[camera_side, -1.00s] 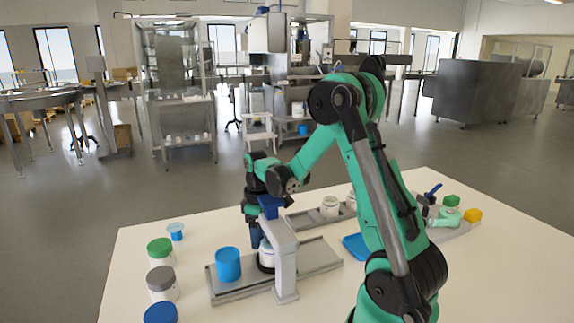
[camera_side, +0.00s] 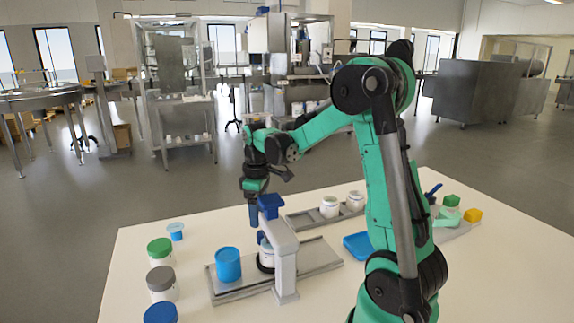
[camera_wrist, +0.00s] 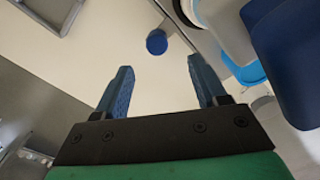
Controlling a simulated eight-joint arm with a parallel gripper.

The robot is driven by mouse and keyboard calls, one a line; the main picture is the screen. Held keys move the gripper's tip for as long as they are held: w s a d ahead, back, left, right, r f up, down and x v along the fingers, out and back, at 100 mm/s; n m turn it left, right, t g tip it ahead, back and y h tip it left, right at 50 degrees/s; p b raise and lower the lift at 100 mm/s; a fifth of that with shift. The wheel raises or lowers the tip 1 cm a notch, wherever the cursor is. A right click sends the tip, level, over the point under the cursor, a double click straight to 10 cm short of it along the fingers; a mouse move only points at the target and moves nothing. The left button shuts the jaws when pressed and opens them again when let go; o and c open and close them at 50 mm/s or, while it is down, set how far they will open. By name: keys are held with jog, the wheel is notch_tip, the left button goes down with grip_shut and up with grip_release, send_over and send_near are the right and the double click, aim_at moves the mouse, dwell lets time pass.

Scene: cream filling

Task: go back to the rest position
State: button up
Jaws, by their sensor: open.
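My gripper (camera_side: 254,216) hangs in the air behind the filling stand, fingers pointing down. In the wrist view its two blue fingers (camera_wrist: 160,80) are spread, with nothing between them. The light grey filling stand (camera_side: 286,262) has a blue top part (camera_side: 269,205), which is close to the fingers in the side view; I cannot tell the exact gap. A white jar (camera_side: 267,258) stands under the stand, partly hidden by its post. A blue cup (camera_side: 228,265) stands on the metal tray (camera_side: 240,291) to its left.
Jars with green (camera_side: 160,246), grey (camera_side: 161,278) and blue (camera_side: 161,313) lids line the table's left side, near a small blue cup (camera_side: 175,231). Two white jars (camera_side: 330,207) sit on a rear rail. A blue tray (camera_side: 358,246) lies right of the stand.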

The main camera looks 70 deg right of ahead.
jog(key=a+r+t, duration=0.1)
jog(key=a, duration=0.2)
jog(key=a+r+t, duration=0.1)
jog(key=a+r, duration=0.1)
jog(key=a, duration=0.1)
jog(key=a+r+m+t, duration=0.1)
jog(key=a, duration=0.2)
jog(key=shift+w+r+h, duration=0.25)
jog(key=shift+w+h, duration=0.05)
jog(key=shift+h, duration=0.1)
jog(key=s+a+m+t, duration=0.1)
jog(key=s+a+t, duration=0.2)
jog(key=a, duration=0.6)
jog(key=shift+a+r+t+y, duration=0.3)
jog(key=shift+t+y, duration=0.1)
jog(key=shift+t, duration=0.2)
jog(key=shift+d, duration=0.1)
